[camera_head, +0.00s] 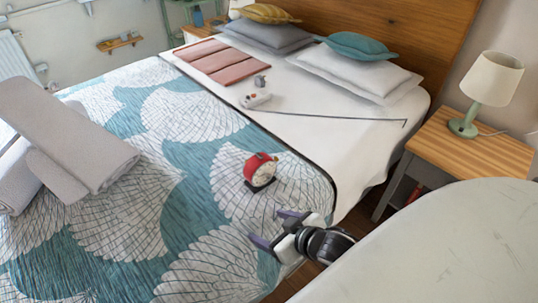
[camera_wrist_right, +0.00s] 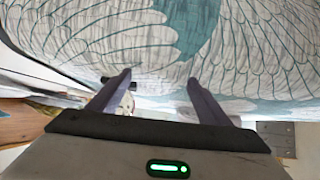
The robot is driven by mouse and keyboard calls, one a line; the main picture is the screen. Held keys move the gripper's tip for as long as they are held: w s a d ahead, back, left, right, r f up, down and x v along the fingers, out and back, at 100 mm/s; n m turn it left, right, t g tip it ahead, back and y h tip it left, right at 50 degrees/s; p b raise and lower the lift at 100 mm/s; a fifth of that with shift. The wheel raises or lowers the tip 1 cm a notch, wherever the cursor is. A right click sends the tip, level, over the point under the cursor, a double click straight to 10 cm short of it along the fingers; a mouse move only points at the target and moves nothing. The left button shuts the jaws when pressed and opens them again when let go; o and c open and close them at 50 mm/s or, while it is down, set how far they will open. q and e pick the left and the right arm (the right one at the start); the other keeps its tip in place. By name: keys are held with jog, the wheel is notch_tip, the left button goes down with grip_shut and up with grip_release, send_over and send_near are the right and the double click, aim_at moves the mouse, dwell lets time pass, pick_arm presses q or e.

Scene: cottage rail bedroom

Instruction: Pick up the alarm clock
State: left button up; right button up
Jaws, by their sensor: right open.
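The alarm clock (camera_head: 262,168) is red with a pale round face and a dark base. It stands on the patterned teal and white bedspread, near the right side of the bed. My right gripper (camera_head: 268,227) is open and empty, in front of the clock and apart from it, near the bed's edge. In the right wrist view the open fingers (camera_wrist_right: 160,78) show against the bedspread. A small dark and pale shape behind the left finger there may be the clock, but it is mostly hidden. My left gripper is not in view.
Grey rolled towels (camera_head: 75,135) lie at the bed's left. A white controller-like object (camera_head: 255,100) and a thin dark stick (camera_head: 345,117) lie on the white sheet. A nightstand (camera_head: 465,142) with a lamp (camera_head: 492,80) stands at right. The bedspread around the clock is clear.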

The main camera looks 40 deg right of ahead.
aim_at(265, 159)
jog(key=w+d+r+t, duration=0.1)
jog(key=w+d+r, duration=0.2)
jog(key=w, duration=0.1)
jog(key=w+d+r+t, duration=0.1)
jog(key=w+d+r, duration=0.2)
jog(key=w, duration=0.2)
jog(key=w+d+r+t, duration=0.1)
jog(key=w+d+r, duration=0.2)
jog(key=w, duration=0.2)
jog(key=shift+w+d+r+m+p, duration=0.1)
jog(key=shift+w+m+p, duration=0.05)
jog(key=shift+m+p, duration=0.25)
jog(key=shift+a+x, duration=0.2)
jog(key=shift+x, duration=1.25)
jog(key=shift+a+x, duration=0.2)
jog(key=shift+x, duration=1.25)
jog(key=shift+c, duration=0.2)
